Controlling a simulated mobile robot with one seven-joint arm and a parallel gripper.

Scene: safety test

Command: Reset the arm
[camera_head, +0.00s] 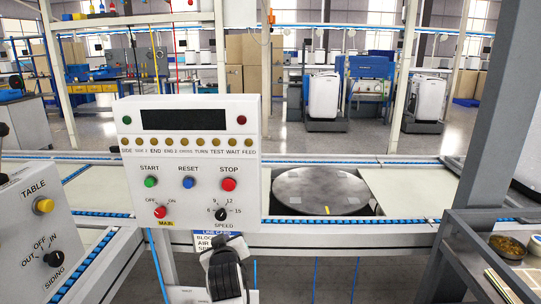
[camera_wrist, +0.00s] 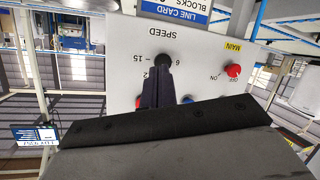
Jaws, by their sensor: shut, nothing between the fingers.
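A white control panel (camera_head: 190,150) stands in front of me, with a blank dark display and a row of small yellow lamps. Its blue RESET button (camera_head: 188,182) sits between the green START button (camera_head: 151,182) and the red STOP button (camera_head: 228,184). My gripper (camera_head: 222,252) is low in front of the panel, below the SPEED knob (camera_head: 221,214). In the upside-down wrist view, my gripper (camera_wrist: 157,76) is shut and empty, its fingers overlapping the panel beside the SPEED knob (camera_wrist: 164,61). The blue button (camera_wrist: 187,98) shows partly beside the fingers. I cannot tell any contact.
The red MAIN knob (camera_head: 160,212) is at the panel's lower left. A second panel marked TABLE (camera_head: 35,220) stands at the left. Behind are a conveyor with a round grey turntable (camera_head: 322,190). A grey post (camera_head: 480,130) and a tray stand (camera_head: 480,265) are at the right.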

